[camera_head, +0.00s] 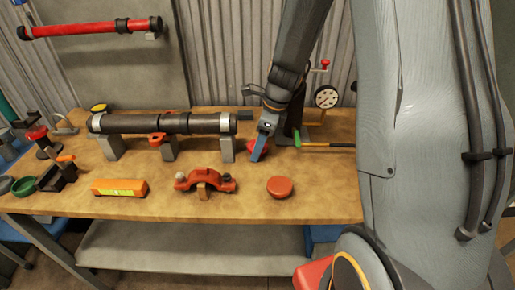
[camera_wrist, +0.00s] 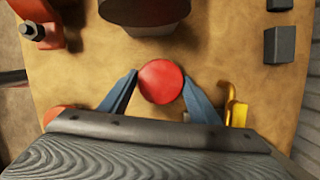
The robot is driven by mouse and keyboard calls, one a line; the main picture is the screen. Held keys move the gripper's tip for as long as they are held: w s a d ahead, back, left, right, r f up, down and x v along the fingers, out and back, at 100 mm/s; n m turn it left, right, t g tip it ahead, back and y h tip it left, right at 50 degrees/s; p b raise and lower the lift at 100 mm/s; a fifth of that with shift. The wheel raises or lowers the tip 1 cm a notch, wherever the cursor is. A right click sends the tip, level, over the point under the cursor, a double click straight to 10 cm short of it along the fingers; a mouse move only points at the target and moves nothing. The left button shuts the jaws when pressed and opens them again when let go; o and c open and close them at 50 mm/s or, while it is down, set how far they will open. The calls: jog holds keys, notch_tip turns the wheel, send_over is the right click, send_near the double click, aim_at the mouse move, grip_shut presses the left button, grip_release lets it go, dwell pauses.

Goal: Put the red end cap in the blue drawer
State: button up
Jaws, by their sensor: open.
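A round red cap (camera_wrist: 163,81) lies between the fingertips of my open gripper (camera_wrist: 160,98) in the wrist view, with no clear grip on it. In the head view my gripper (camera_head: 258,149) is low over the bench, just right of the dark pipe's end, and mostly hides a red piece (camera_head: 250,146). A second round orange-red piece (camera_head: 280,187) lies nearer the bench front; which one is the end cap is not certain. A blue surface (camera_head: 320,235) shows below the bench at right, possibly the blue drawer, partly hidden by my arm.
The dark pipe (camera_head: 180,123) rests on grey stands left of my gripper. A red clamp (camera_head: 205,182) and an orange level (camera_head: 119,187) lie in front. A screwdriver (camera_head: 325,145) and a gauge (camera_head: 326,96) are to the right. The bench front has some bare wood.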

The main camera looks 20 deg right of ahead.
jog(key=c, duration=1)
